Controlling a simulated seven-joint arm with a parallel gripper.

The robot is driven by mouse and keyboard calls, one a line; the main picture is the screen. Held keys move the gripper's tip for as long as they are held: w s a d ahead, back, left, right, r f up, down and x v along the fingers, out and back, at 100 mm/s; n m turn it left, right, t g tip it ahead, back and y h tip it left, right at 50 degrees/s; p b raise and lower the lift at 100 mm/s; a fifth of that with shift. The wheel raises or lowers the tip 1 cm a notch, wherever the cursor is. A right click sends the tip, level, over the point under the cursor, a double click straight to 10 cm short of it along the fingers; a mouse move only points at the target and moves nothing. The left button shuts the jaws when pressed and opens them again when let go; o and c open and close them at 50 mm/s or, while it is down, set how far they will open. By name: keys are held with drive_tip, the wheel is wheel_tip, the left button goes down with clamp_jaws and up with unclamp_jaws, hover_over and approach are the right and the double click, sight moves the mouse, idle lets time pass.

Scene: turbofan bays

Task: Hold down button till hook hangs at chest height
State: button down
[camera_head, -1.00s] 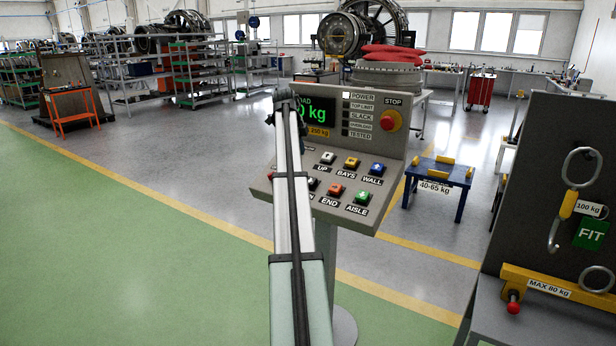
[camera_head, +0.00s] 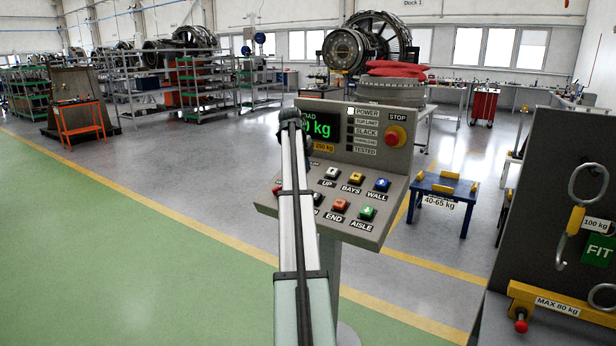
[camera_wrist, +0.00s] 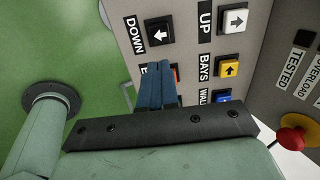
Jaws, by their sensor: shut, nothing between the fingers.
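The control pendant (camera_head: 350,225) stands at the middle of the head view, with UP (camera_head: 331,172), BAYS, WALL, END and AISLE buttons. The DOWN button is mostly behind my arm there. In the wrist view the white-arrow DOWN button (camera_wrist: 160,36) shows just beyond my fingertips, beside UP (camera_wrist: 234,19). My gripper (camera_wrist: 161,68) is shut and empty, over the panel and covering most of the red END button. Whether it touches the panel, I cannot tell. My arm hides it in the head view. The load display (camera_head: 322,126) ends in "0 kg". No hoist hook is identifiable.
A red STOP knob (camera_head: 397,135) is on the panel's upper right. A dark board (camera_head: 545,190) at right holds a ring-and-hook piece tagged 100 kg and a yellow MAX 80 kg beam (camera_head: 560,300). A blue stand (camera_head: 444,188) is behind. Green floor at left is clear.

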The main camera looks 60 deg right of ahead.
sight(315, 198)
drive_tip(key=x, duration=1.3)
